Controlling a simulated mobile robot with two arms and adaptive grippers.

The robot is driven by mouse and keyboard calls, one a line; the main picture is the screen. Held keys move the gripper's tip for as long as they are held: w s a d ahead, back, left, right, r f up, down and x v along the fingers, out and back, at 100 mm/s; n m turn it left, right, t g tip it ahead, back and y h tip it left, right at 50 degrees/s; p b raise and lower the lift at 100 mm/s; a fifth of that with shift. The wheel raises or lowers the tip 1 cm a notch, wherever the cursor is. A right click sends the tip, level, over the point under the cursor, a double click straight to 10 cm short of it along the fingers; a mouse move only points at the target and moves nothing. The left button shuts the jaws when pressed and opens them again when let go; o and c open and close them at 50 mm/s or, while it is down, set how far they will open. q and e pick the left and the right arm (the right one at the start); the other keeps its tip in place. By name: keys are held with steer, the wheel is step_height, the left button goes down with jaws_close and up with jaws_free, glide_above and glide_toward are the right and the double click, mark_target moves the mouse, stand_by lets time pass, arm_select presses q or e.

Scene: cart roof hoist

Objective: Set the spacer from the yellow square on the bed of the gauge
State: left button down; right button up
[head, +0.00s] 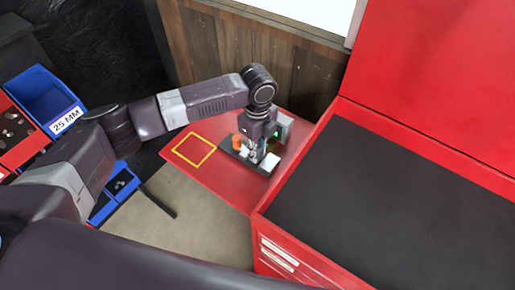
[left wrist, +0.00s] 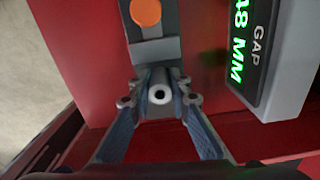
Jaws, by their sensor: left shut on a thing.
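The yellow square (head: 195,149) is an empty outline on the red side shelf. The gauge (head: 233,154) is a dark base with an orange knob (head: 237,141), to the right of the square. My left gripper (head: 254,153) points down over the gauge. In the left wrist view my left gripper (left wrist: 159,100) is shut on the spacer (left wrist: 160,90), a small grey cylinder with a dark hole in its end. The spacer lies in line with the gauge bar and the orange knob (left wrist: 146,12). I cannot tell whether it touches the bed. My right gripper is not in view.
A display box (left wrist: 270,60) reading "GAP" and "48 MM" in green, its first digit partly cut, stands beside the gauge. The red cart with a black top (head: 400,195) is at right. Blue bins (head: 45,95) and a red bin (head: 18,135) are at left. A wooden wall (head: 240,45) stands behind.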

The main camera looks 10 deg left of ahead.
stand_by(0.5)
arm_select(q)
steer(key=shift+f, duration=0.25)
steer(key=c, duration=1.7)
jaws_free()
steer(key=shift+r, duration=0.2)
step_height(320, 180, up, 12)
steer(key=shift+f, duration=0.2)
